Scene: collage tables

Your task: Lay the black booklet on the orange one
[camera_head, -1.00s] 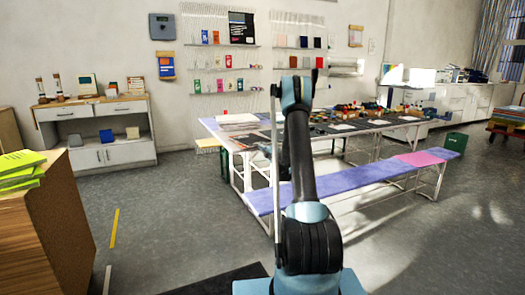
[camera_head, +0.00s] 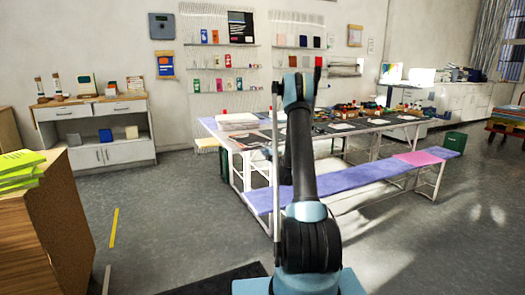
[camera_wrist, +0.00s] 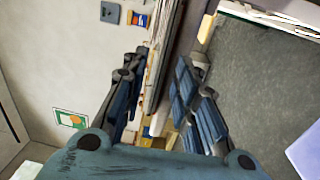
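My gripper (camera_wrist: 165,60) shows in the wrist view with its two dark blue fingers well apart and nothing between them. In the head view my arm rises through the middle of the picture, and I cannot make out the gripper there. The long work table (camera_head: 262,119) stands behind the arm. Several dark flat pieces lie on it, too small to tell whether one is the black booklet. I cannot pick out the orange booklet in either view; the arm hides part of the table.
A purple bench (camera_head: 345,187) stands in front of the table. A wooden block (camera_head: 62,222) with bright green booklets (camera_head: 20,166) on it is at the near left. A white cabinet (camera_head: 112,155) stands at the back left.

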